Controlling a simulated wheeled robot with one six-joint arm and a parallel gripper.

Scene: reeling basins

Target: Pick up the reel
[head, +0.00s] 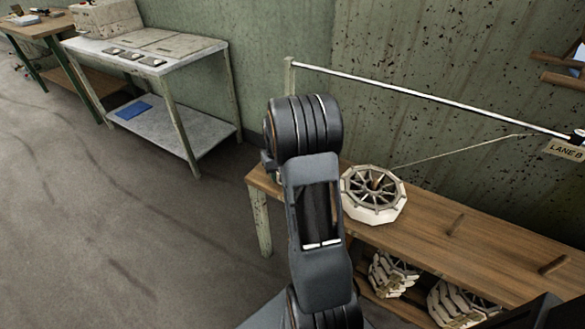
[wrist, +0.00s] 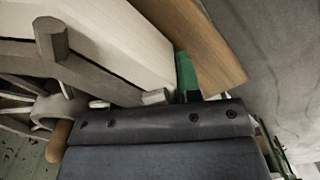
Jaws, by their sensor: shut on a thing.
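The reel (head: 374,194) is a pale, many-sided wheel with dark spokes. In the head view it is at the left part of the wooden bench, around a short wooden peg. In the wrist view the reel (wrist: 105,40) fills the upper left, with its pale rim, grey spokes and hub close up. My gripper (wrist: 155,103) shows as a dark block at the bottom of the wrist view, shut on the reel at its rim. The exact contact is partly hidden. In the head view my arm hides the gripper.
The wooden bench (head: 475,250) has bare pegs to the right, and more reels (head: 392,274) lie on its lower shelf. A thin line runs from the reel toward the white rail (head: 430,97) and the LANE 8 sign (head: 564,149). A metal table (head: 150,50) stands at left; floor between is clear.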

